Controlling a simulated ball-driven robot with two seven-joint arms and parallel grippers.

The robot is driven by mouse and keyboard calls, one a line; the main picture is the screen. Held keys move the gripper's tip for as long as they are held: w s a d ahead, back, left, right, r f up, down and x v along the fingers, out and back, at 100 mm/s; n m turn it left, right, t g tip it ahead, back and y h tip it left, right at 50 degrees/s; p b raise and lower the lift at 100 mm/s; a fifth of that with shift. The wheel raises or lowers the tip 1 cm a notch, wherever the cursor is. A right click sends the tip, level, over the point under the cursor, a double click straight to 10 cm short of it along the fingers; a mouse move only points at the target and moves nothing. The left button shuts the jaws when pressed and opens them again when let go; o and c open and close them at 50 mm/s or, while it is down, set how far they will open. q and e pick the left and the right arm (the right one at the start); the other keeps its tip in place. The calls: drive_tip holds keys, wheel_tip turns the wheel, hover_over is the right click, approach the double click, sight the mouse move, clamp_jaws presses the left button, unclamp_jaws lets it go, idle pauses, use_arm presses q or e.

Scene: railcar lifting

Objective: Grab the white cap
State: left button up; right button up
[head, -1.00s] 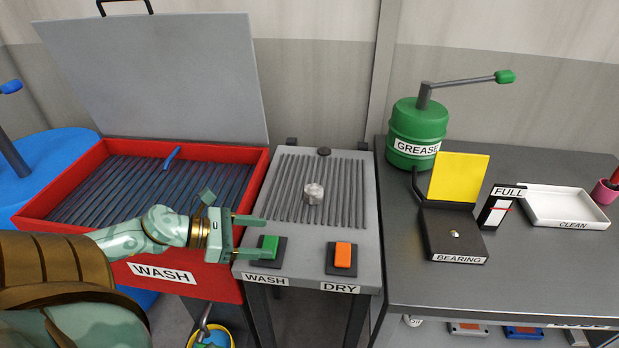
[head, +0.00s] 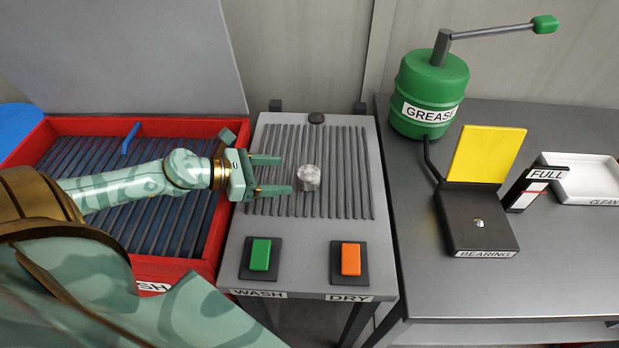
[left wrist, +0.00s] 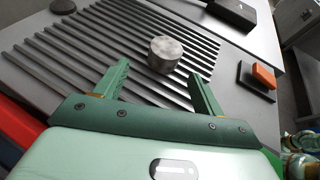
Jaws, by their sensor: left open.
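The white cap (head: 308,177) is a small, mottled whitish-grey cylinder. It stands on the ribbed grey top of the wash and dry stand (head: 385,262). My left gripper (head: 279,175) is open and empty just left of the cap, with its fingers pointing right toward it. In the left wrist view the cap (left wrist: 165,54) stands just beyond the two open green fingertips (left wrist: 160,78), roughly between their lines and not touched. My right gripper is not in view.
A green button (head: 260,254) and an orange button (head: 351,258) sit at the stand's front. The red wash tub (head: 180,128) is left. The right bench holds a green grease drum (head: 430,82), a bearing block (head: 478,232) and a white tray (head: 585,180).

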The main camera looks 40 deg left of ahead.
sight(302, 174)
use_arm(q)
drive_tip(key=shift+x, duration=1.05)
drive_tip(key=w+d, duration=0.1)
drive_tip(key=w+d+p, duration=0.1)
drive_tip(key=w+d, duration=0.1)
drive_tip(key=shift+w+d+f, duration=0.15)
drive_tip(key=shift+w+f, duration=0.05)
drive_tip(key=shift+f, duration=0.2)
drive_tip(key=shift+w+d+f, duration=0.2)
drive_tip(key=shift+w+f, duration=0.05)
drive_tip(key=c, duration=1.1)
drive_tip(key=shift+o, duration=0.2)
drive_tip(key=shift+r, duration=0.1)
